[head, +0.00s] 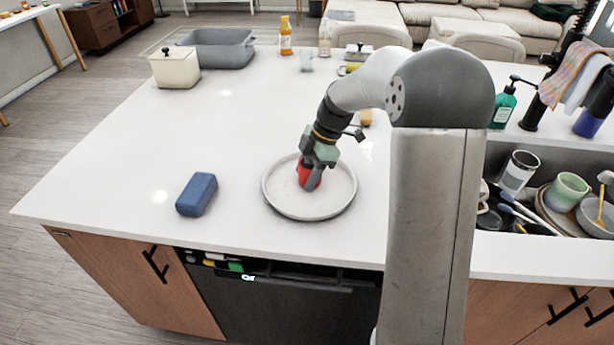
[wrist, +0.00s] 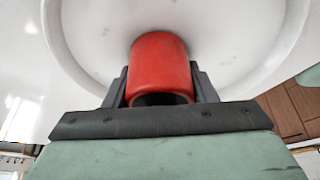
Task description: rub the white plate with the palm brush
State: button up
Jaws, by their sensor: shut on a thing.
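The white plate (head: 285,203) lies on the island counter, left of my arm in the head view. It also fills most of the upper wrist view (wrist: 225,75), with faint grey specks on its surface. The palm brush shows as a red rounded body (head: 309,176) over the plate's middle. In the wrist view the red brush (wrist: 158,65) sits between my fingers. My gripper (head: 312,172) is shut on the brush and points down at the plate. The brush's underside is hidden, so I cannot tell whether it touches the plate.
A blue block (head: 197,194) lies left of the plate. A white canister (head: 175,68), a grey basin (head: 218,47) and an orange bottle (head: 286,36) stand at the back. A sink (head: 484,240) with dishes is on the right.

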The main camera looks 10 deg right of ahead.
jog(key=shift+w+d+p, duration=0.3)
jog(key=shift+w, duration=0.45)
jog(key=shift+w+d+p, duration=0.25)
jog(key=shift+w, duration=0.5)
jog(key=shift+w+d+r, duration=0.1)
jog(key=shift+w+r, duration=0.15)
notch_tip(320, 180, up, 5)
jog(key=shift+s+r+p, duration=0.1)
jog(key=shift+p, duration=0.7)
jog(key=shift+r+p, duration=1.25)
jog(key=shift+r, duration=0.85)
